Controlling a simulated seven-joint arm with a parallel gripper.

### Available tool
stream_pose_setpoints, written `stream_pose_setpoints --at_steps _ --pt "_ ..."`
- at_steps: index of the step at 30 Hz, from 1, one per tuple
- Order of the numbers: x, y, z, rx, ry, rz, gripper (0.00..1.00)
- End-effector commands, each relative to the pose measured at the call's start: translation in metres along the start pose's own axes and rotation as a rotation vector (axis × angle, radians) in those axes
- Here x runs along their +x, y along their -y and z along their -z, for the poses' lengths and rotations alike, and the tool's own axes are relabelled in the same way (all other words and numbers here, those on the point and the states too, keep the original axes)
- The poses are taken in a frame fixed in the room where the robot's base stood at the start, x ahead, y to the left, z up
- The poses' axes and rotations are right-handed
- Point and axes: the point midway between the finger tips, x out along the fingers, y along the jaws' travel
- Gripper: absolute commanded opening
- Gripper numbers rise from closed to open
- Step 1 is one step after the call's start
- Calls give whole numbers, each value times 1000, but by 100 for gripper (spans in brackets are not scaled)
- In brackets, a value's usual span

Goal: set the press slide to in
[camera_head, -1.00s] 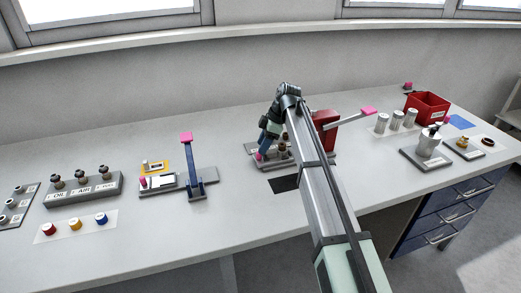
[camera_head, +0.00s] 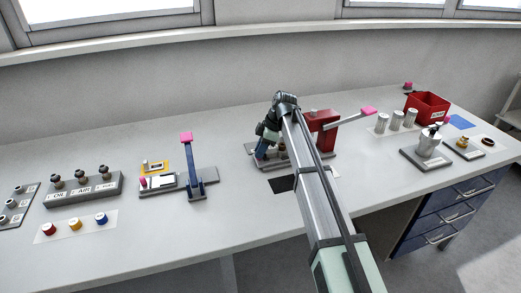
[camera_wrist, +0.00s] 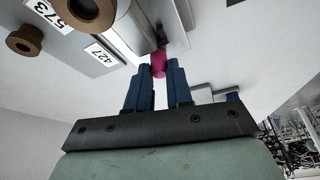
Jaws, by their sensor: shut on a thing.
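The red press (camera_head: 326,122) stands on a grey base right of the table's middle, with a lever ending in a pink grip (camera_head: 368,111). In the wrist view a pink knob (camera_wrist: 158,62) sits at the end of a grey slide part. My gripper (camera_wrist: 161,72) has its blue fingers shut on this knob. In the head view my gripper (camera_head: 261,151) is low at the left end of the press base. The knob is hidden there, and my arm covers part of the press.
A blue upright lever (camera_head: 195,175) with a pink top stands on a fixture to the left. Brown bushings (camera_wrist: 25,41) and number labels show close by in the wrist view. Metal cylinders (camera_head: 396,120) and a red bin (camera_head: 428,107) are at right.

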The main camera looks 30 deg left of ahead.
Motion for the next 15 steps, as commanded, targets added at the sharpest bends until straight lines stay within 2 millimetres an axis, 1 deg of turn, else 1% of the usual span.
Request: stream_pose_setpoints --at_steps 1,4,15 --pt "0 0 0 0 0 1 10" --pt "0 0 0 0 0 1 0" --pt "0 1 0 0 0 1 0"
